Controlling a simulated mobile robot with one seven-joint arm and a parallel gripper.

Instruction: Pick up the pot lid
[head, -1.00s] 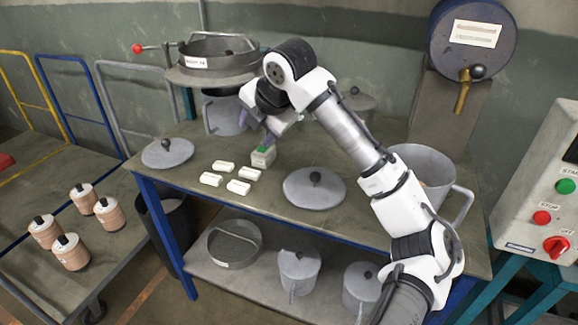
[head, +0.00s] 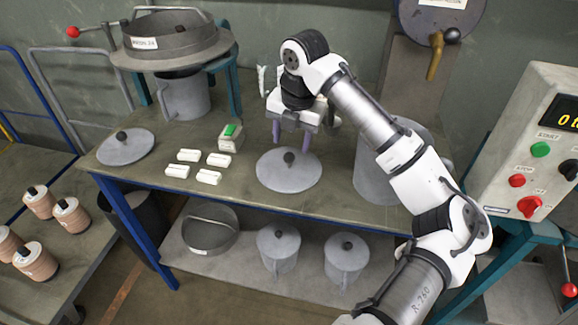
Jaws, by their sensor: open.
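A round grey pot lid (head: 287,175) with a dark knob (head: 289,157) lies flat on the workbench, right of centre. A second, similar lid (head: 125,147) lies at the bench's left end. My gripper (head: 291,140) points down with its two purple fingers apart and empty. In the picture it shows just above and behind the knob of the nearer lid; its exact height over the lid is hard to tell.
Several white blocks (head: 189,155) and a green-topped box (head: 231,137) lie between the lids. A large pot (head: 372,176) stands right of the nearer lid, partly behind my arm. A sieve machine (head: 174,42) stands at the back left. Lidded pots (head: 279,246) are on the lower shelf.

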